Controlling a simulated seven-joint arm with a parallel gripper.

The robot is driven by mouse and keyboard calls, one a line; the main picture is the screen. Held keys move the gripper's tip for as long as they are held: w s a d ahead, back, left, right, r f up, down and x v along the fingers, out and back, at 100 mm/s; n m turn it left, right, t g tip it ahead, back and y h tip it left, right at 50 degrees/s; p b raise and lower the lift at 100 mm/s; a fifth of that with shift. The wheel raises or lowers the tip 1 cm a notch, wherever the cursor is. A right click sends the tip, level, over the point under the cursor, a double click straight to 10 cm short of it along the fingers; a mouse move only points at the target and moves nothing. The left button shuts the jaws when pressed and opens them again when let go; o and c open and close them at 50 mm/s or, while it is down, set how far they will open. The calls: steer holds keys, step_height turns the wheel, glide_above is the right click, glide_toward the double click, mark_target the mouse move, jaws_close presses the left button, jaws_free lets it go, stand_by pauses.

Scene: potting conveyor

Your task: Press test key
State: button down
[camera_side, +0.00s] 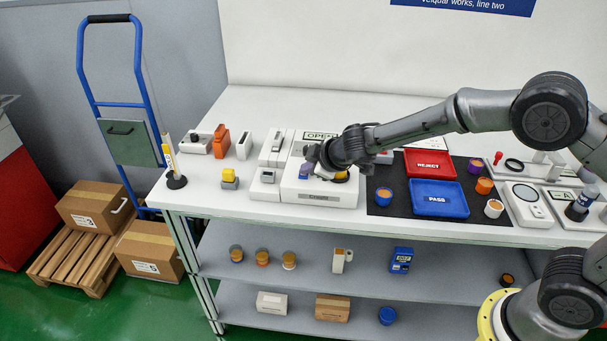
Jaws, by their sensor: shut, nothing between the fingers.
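My gripper (318,174) is shut and holds nothing visible. It is low over a white tester-like unit (320,198) with a label on its front. A small blue-purple block (304,172) is just left of the gripper on this unit. A dark round part with a yellow edge (341,177) shows to its right. My wrist and arm cover much of the unit's top. I cannot tell which part is the test key, or whether the fingertips touch anything.
A white instrument (267,176) stands just left of the unit. A dark mat to the right bears a red REJECT tray (429,162), a blue PASS tray (438,199) and several small pots. A yellow-and-grey block (229,177) and a marker stand (176,181) are at the left.

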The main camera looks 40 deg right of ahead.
steer(key=shift+r, duration=0.7)
steer(key=shift+r, duration=2.5)
steer(key=shift+d, duration=0.1)
step_height(320, 180, up, 9)
steer(key=m+t, duration=0.1)
glide_above(308, 177)
steer(key=d, duration=0.3)
steer(key=s+d+r+m+t+h, duration=0.1)
steer(key=s+d+r, duration=0.1)
steer(key=s+r, duration=0.25)
steer(key=s+d+r+m+h, duration=0.1)
steer(key=s+d+r+m, duration=0.15)
steer(key=s, duration=0.35)
steer(key=s+d+r+m, duration=0.2)
steer(key=s+d+r, duration=0.1)
steer(key=s, duration=0.4)
steer(key=s+a+f+m+g+y, duration=0.1)
steer(key=s+f, duration=0.4)
steer(key=s, duration=0.5)
steer(key=s+a+f+m+g+y, duration=0.1)
steer(key=s+f+g, duration=0.3)
steer(key=s, duration=0.6)
steer(key=shift+a+f+g, duration=0.3)
steer(key=shift+a+f, duration=0.15)
steer(key=shift+f, duration=0.25)
